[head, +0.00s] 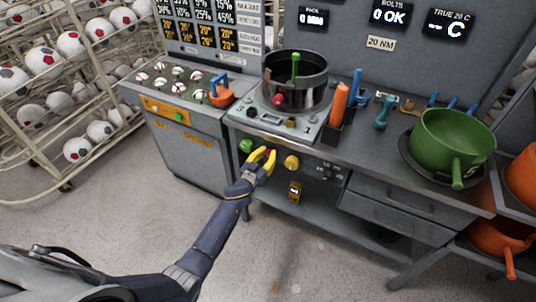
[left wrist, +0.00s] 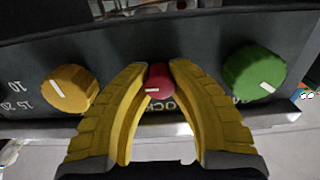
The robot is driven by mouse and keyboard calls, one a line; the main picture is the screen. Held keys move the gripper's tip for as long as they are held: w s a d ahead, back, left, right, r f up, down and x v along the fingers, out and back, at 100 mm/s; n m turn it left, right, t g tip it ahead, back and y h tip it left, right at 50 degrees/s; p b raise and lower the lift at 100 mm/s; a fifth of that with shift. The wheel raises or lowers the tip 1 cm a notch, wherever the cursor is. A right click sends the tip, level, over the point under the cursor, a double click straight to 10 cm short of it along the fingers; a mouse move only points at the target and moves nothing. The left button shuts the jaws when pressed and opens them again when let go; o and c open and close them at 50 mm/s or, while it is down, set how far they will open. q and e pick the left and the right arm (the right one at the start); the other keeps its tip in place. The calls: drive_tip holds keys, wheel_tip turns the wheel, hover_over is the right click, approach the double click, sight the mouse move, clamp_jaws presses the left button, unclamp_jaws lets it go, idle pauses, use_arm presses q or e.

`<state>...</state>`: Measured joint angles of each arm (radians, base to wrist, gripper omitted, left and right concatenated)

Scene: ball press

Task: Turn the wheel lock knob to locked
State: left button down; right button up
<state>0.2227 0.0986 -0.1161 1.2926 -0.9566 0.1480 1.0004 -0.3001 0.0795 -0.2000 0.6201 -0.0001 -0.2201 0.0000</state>
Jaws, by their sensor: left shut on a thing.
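The wheel lock knob (left wrist: 159,84) is a small red knob with a white mark on the front panel of the bench. Part of a label reading "OCK" shows beside it in the left wrist view. My left gripper (left wrist: 160,68) has its yellow fingers closed on the two sides of this red knob. In the head view the left gripper (head: 264,155) is at the panel, between a green knob (head: 246,146) and a yellow knob (head: 291,162), and mostly hides the red knob. My right gripper is not in view.
The yellow knob (left wrist: 70,88) and the green knob (left wrist: 253,74) flank the fingers closely. Above the panel stand a dark pot (head: 312,90) and an orange-handled tool holder (head: 338,128). A green pan (head: 440,145) sits at the right. Ball racks (head: 25,110) stand at the left.

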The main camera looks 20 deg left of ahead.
use_arm(q)
drive_tip(key=shift+m, duration=0.3)
drive_tip(key=m, duration=0.3)
drive_tip(key=shift+m, duration=0.4)
drive_tip(key=m, duration=0.4)
drive_tip(key=shift+d+m, duration=0.1)
drive_tip(key=shift+m, duration=0.2)
drive_tip(key=m, duration=0.8)
drive_tip(key=shift+d+m, duration=0.1)
drive_tip(key=shift+m, duration=0.5)
drive_tip(key=c, duration=1.1)
unclamp_jaws()
drive_tip(key=shift+f, duration=0.1)
